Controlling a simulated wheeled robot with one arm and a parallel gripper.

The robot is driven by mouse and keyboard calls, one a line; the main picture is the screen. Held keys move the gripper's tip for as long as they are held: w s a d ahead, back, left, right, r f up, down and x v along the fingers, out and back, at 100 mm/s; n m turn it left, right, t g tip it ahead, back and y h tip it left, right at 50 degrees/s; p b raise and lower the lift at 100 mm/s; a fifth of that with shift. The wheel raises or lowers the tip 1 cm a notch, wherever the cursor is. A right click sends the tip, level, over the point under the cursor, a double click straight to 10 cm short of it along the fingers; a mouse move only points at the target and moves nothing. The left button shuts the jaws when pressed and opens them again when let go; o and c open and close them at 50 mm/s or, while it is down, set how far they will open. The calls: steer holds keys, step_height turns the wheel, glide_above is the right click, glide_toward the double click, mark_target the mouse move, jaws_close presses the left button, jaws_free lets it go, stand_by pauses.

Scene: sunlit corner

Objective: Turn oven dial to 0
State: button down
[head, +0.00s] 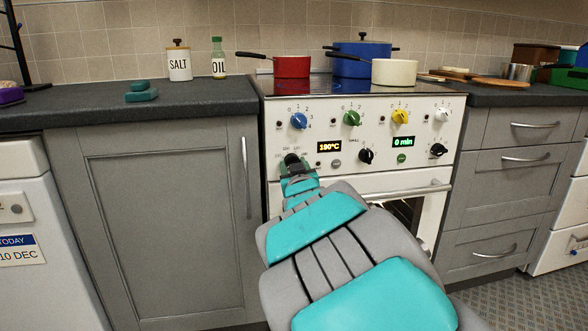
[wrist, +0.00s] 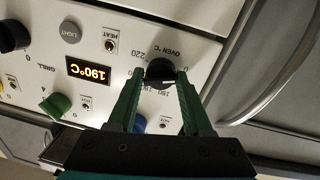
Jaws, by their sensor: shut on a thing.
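The oven dial (wrist: 160,70) is a round black knob with a pale pointer line, labelled OVEN °C, on the cooker's cream front panel. The display (wrist: 88,71) beside it reads 190°C; it also shows in the head view (head: 329,147). My gripper (wrist: 160,77) has one green finger on each side of the dial and is shut on it. In the head view my gripper (head: 293,166) is at the panel's lower left, and my arm covers part of the oven front. The dial shows there only as a small dark shape.
Blue (head: 299,121), green (head: 352,118), yellow (head: 400,116) and white knobs line the panel above. A black knob (head: 366,156) sits to the right. The oven door handle (head: 408,192) juts out below. Red (head: 291,67), blue and cream pans stand on the hob.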

steer(key=shift+a+n, duration=0.15)
steer(key=shift+n, duration=0.15)
steer(key=shift+f, duration=0.1)
steer(key=shift+c, duration=1.8)
jaws_free()
steer(key=v, duration=0.8)
